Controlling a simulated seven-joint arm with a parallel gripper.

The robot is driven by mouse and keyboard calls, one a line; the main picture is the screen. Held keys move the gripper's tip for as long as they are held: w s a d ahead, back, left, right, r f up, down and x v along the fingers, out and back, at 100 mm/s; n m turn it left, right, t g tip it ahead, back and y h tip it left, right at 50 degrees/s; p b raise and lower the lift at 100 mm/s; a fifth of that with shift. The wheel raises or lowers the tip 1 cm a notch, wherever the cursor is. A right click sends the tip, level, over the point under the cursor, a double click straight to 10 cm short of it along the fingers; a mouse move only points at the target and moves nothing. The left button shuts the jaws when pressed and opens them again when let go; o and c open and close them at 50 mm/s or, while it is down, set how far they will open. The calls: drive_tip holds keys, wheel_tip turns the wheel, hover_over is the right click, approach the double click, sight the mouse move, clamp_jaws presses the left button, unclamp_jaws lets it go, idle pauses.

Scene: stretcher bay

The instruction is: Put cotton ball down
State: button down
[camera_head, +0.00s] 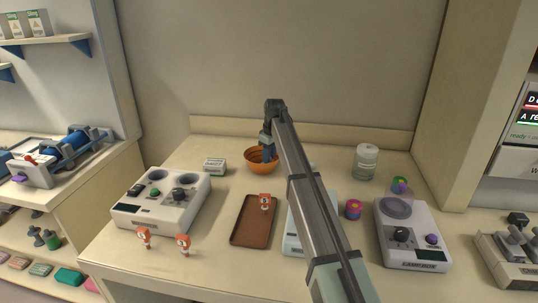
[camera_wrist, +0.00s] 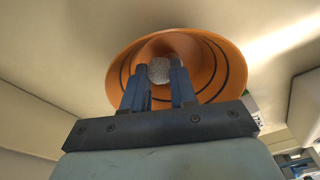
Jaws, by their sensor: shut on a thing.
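A pale, speckled cotton ball (camera_wrist: 159,70) is between the two blue fingers of my gripper (camera_wrist: 160,78) in the wrist view. My gripper is shut on it. An orange bowl (camera_wrist: 222,68) with dark rings lies behind the ball in that view, so the ball is in front of the bowl's inside. In the head view the bowl (camera_head: 262,166) stands at the back of the counter, and my gripper (camera_head: 264,157) reaches down at its opening. The ball cannot be made out there. I cannot tell whether the ball touches the bowl.
A small box (camera_head: 214,166) stands left of the bowl, and a lidded jar (camera_head: 366,161) stands to the right. A brown tray (camera_head: 250,232) lies in front. White devices (camera_head: 161,203) (camera_head: 411,235) stand on both sides. The back wall is close behind the bowl.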

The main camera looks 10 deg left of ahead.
drive_tip(key=c, duration=0.9)
unclamp_jaws()
drive_tip(key=shift+r, duration=0.15)
wheel_tip(320, 180, up, 13)
drive_tip(key=d, duration=0.1)
drive_tip(key=shift+s+d, duration=0.2)
drive_tip(key=shift+s, duration=0.1)
